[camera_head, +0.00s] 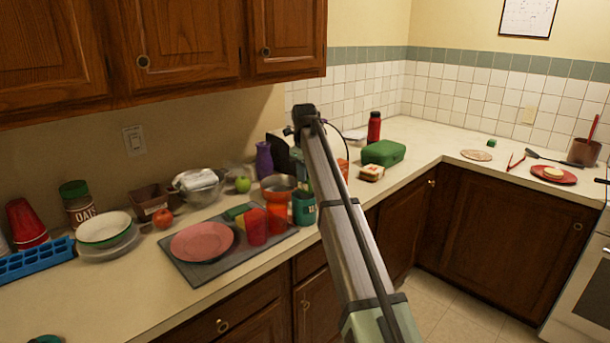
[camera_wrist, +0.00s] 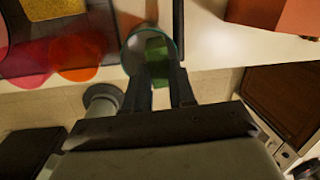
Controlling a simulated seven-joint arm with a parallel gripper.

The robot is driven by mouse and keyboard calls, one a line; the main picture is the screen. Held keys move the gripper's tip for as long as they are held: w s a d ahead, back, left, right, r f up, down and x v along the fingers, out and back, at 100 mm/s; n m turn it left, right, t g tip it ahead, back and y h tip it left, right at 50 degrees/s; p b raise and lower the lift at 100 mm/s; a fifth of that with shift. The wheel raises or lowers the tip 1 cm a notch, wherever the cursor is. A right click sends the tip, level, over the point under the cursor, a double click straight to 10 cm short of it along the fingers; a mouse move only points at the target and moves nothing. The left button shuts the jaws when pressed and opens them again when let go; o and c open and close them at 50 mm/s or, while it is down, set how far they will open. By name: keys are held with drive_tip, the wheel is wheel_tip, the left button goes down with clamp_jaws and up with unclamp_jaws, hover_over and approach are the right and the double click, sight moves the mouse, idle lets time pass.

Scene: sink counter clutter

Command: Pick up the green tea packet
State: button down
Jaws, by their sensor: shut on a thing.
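A small green packet (camera_wrist: 156,50), which looks like the green tea packet, sits between the fingertips of my gripper (camera_wrist: 160,76) in the wrist view. My gripper is shut on it. The teal round rim of a cup (camera_wrist: 126,50) surrounds the packet in that view; I cannot tell whether the packet is inside or above it. A teal mug (camera_head: 303,212) stands at the right end of the dark mat in the head view. My arm hides most of the gripper and the held packet there.
Red cups (camera_head: 256,228) and a pink plate (camera_head: 203,242) stand on the dark mat (camera_head: 205,277), left of the mug. A green box (camera_head: 383,152) and a sandwich (camera_head: 371,173) lie right of my arm. The right counter has free room.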

drive_tip(key=shift+r, duration=0.15)
drive_tip(key=shift+r, duration=1.9)
drive_tip(key=shift+r, duration=0.6)
